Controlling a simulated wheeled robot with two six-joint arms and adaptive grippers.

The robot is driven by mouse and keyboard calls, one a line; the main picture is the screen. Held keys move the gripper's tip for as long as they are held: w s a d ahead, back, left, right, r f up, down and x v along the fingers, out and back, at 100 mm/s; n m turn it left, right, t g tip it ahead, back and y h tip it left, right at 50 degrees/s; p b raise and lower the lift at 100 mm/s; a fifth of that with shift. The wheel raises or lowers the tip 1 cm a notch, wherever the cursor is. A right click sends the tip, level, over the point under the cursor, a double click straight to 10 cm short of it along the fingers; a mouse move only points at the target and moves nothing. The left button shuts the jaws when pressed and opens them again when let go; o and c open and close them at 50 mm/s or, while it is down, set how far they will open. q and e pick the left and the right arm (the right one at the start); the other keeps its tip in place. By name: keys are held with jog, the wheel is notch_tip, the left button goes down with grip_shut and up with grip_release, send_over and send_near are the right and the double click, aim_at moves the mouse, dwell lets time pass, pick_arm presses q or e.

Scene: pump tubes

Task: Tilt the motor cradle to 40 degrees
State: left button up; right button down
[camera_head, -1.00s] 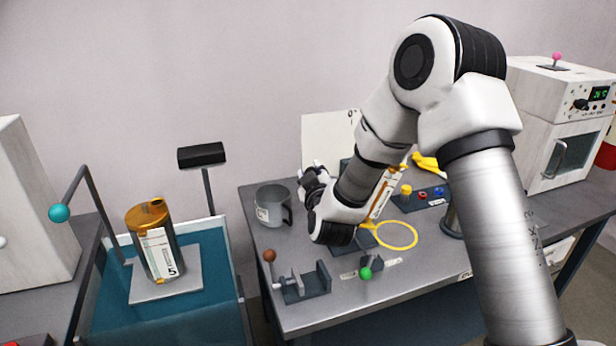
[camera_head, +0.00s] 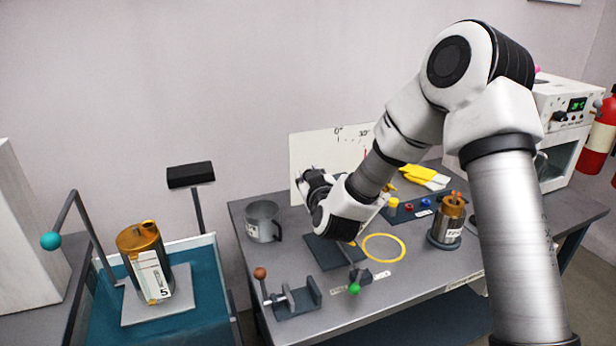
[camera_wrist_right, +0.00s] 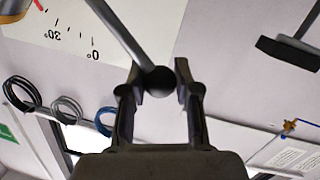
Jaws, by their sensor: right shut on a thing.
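The white angle board (camera_head: 318,150) stands at the back of the bench, with 0° and 30° figures and a red line by the 30°. The motor cradle's dark base plate (camera_head: 325,250) lies in front of it; the cradle's upper part is mostly hidden behind my right wrist. My right gripper (camera_head: 306,178) is at the board's front left. In the right wrist view it (camera_wrist_right: 158,88) is shut on the black knob (camera_wrist_right: 158,80) of a grey rod (camera_wrist_right: 120,32). There the red pointer (camera_wrist_right: 38,5) shows beyond the 30 figure. My left gripper is out of view.
A grey mug (camera_head: 262,222) stands left of the base plate. A small clamp fixture (camera_head: 298,299), a green-knobbed lever (camera_head: 355,287) and a yellow ring (camera_head: 384,247) lie in front. A metal canister (camera_head: 447,222) stands right; an orange-topped canister (camera_head: 146,262) sits in the blue tray at left.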

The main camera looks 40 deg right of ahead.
jog(key=c, duration=0.8)
grip_release()
jog(key=f+v, duration=0.1)
jog(key=v, duration=0.6)
jog(key=shift+s+r, duration=0.2)
jog(key=shift+r, duration=0.3)
jog(key=shift+a, duration=0.1)
